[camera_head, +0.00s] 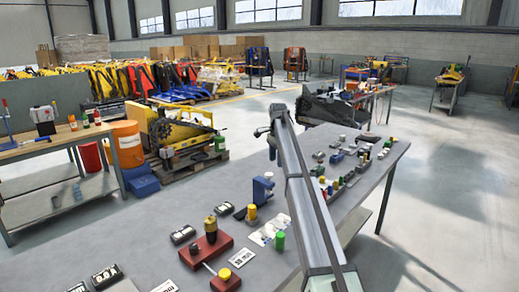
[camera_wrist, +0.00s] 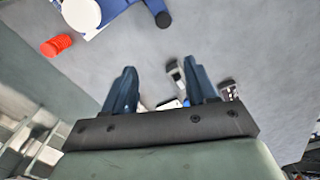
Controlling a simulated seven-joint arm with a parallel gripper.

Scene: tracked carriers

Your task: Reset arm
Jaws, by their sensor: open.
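My gripper (camera_wrist: 160,72) shows in the wrist view as two dark blue fingers standing apart, with nothing held between them. In the head view my arm reaches up from the lower right over the grey table, and its far end (camera_head: 274,135) is above the table's far left edge.
The grey table (camera_head: 345,212) holds a red block with knobs (camera_head: 206,250), a blue-and-white device (camera_head: 262,189), a green cylinder (camera_head: 280,241) and several small parts (camera_head: 340,183). A wooden workbench (camera_head: 50,145) and an orange bucket (camera_head: 128,143) stand left. Open floor lies right.

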